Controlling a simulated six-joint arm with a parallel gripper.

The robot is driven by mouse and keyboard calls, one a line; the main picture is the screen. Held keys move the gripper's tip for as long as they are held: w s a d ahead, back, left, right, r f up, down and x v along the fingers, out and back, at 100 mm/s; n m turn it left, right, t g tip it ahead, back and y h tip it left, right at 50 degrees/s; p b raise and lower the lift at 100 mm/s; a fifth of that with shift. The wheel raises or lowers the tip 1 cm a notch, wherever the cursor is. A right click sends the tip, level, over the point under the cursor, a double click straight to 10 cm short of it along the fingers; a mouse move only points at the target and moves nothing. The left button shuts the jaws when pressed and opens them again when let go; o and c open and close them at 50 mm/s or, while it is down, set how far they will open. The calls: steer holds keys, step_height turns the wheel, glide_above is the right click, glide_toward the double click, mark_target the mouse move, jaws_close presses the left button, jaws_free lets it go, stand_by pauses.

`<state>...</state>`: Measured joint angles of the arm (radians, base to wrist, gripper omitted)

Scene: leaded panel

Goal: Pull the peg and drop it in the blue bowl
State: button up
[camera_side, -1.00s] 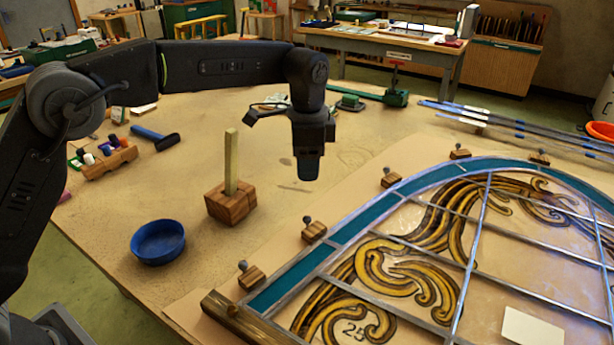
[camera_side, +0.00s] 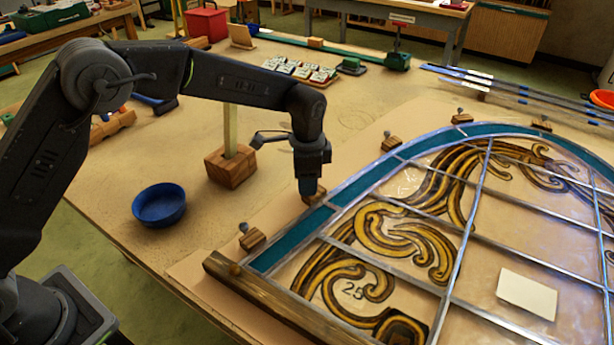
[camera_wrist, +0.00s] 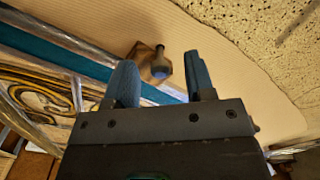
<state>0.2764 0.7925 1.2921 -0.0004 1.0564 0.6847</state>
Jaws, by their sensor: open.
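My gripper (camera_side: 308,188) is low over a small wooden block (camera_side: 320,197) at the panel's curved edge, mostly hidden behind it in the side view. In the wrist view my gripper (camera_wrist: 158,66) has its two blue fingers apart. A dark grey knobbed peg (camera_wrist: 160,67) on the block (camera_wrist: 143,60) shows between and just beyond the fingers; contact cannot be told. The blue bowl (camera_side: 159,207) stands left on the table and looks empty. A tall pale wooden stick (camera_side: 230,130) stands in a larger wooden block (camera_side: 231,167) behind the bowl, partly hidden by my arm.
The leaded panel (camera_side: 318,222) fills the right side. Other knobbed blocks (camera_side: 252,240) line its edge, and a wooden bar (camera_side: 285,300) lies along its near end. The table between the bowl and the panel is mostly clear.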

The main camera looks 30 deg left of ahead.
jaws_close()
steer(key=c, duration=0.7)
jaws_free()
steer(key=shift+c, duration=0.2)
jaws_close()
steer(key=shift+r, duration=0.15)
steer(key=shift+r, duration=1.4)
steer(key=shift+r, duration=0.3)
steer(key=shift+r, duration=2.4)
